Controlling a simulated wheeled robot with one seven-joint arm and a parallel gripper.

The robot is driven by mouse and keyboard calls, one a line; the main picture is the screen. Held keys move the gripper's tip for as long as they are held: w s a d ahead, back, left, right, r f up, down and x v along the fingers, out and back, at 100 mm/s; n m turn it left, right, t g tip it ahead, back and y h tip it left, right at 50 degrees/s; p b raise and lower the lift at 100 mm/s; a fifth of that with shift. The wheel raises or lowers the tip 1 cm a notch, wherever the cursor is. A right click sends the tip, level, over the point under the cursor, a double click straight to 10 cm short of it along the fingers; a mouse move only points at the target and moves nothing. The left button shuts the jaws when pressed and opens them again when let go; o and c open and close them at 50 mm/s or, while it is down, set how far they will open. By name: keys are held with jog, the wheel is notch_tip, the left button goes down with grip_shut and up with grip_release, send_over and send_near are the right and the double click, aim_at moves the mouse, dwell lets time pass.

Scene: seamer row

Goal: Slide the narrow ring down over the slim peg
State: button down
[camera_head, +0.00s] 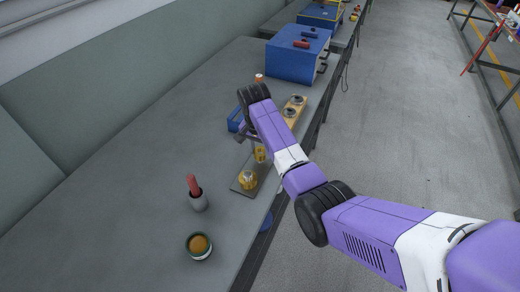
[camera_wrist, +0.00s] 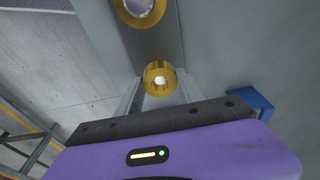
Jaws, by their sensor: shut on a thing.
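The narrow ring (camera_wrist: 149,80), a small gold band, sits between my fingertips in the wrist view. My gripper (camera_wrist: 160,90) is shut on it. The pale round top of the slim peg (camera_wrist: 160,81) shows through the ring's hole, roughly centred; I cannot tell how far the ring is above or around it. In the head view the ring (camera_head: 260,153) shows partly beneath my arm. A larger gold ring (camera_head: 247,180) is on the dark base plate (camera_head: 236,187), with a pale round top inside it; it also shows in the wrist view (camera_wrist: 122,12).
A grey cup (camera_head: 199,203) with a red-handled tool and a dark bowl (camera_head: 200,256) with orange contents stand nearer. The bench's left side is clear.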

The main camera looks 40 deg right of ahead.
jog(key=shift+f+b, duration=0.8)
jog(key=shift+f, duration=0.65)
jog(key=c, duration=0.7)
grip_release()
jog(key=shift+o, duration=0.2)
notch_tip(320, 180, up, 8)
jog(key=a, duration=0.1)
jog(key=shift+s+b, duration=0.2)
jog(key=shift+b, duration=0.25)
jog(key=shift+f, duration=0.1)
